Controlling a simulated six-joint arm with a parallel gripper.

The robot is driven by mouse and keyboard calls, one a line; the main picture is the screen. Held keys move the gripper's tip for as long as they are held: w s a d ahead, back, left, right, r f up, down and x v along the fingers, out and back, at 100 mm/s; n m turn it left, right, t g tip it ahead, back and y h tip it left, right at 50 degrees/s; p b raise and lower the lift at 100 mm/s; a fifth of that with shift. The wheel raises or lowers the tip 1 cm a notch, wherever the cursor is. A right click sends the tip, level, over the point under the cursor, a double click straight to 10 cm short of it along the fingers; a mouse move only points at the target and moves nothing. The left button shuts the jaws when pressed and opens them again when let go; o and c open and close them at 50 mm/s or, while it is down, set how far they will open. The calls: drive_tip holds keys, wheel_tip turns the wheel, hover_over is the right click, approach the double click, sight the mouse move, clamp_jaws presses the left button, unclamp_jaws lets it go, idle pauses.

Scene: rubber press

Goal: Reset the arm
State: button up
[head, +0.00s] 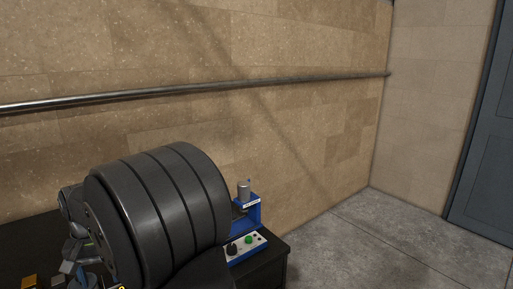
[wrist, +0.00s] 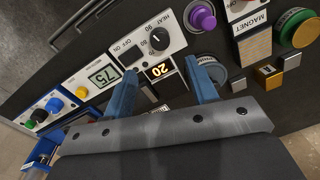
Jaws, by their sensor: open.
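My gripper (wrist: 163,88) shows in the wrist view with its two blue fingers wide apart and nothing between them. The fingers hang above a dark worktop with control panels. Beyond them is the heat panel (wrist: 150,38) with a dial, and a small lit display (wrist: 161,71) reading 20 shows between the fingers. In the head view, large dark ribbed rounded housing, which seems to be part of my arm, covers much of the table, and I cannot make out the fingertips there.
The blue press (head: 250,209) and its button box (head: 246,246) stand at the table's right end. The wrist view shows a purple knob (wrist: 202,18), a magnet panel (wrist: 254,40), a gold cube (wrist: 267,75) and a silver cube (wrist: 291,61). A wall rail (head: 250,83) runs behind. Floor at right is clear.

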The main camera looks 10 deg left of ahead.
drive_tip(key=f, duration=0.9)
drive_tip(key=shift+s+a+f, duration=0.15)
drive_tip(key=shift+a+f, duration=0.1)
drive_tip(key=shift+f, duration=0.05)
wheel_tip(320, 180, up, 17)
wheel_tip(320, 180, down, 17)
drive_tip(key=shift+f, duration=0.1)
drive_tip(key=n, duration=0.3)
drive_tip(key=shift+n, duration=0.4)
drive_tip(key=n, duration=0.4)
drive_tip(key=shift+a+n, duration=0.1)
drive_tip(key=shift+n, duration=0.3)
drive_tip(key=n, duration=0.4)
drive_tip(key=shift+n+h, duration=0.3)
drive_tip(key=shift+n, duration=2.3)
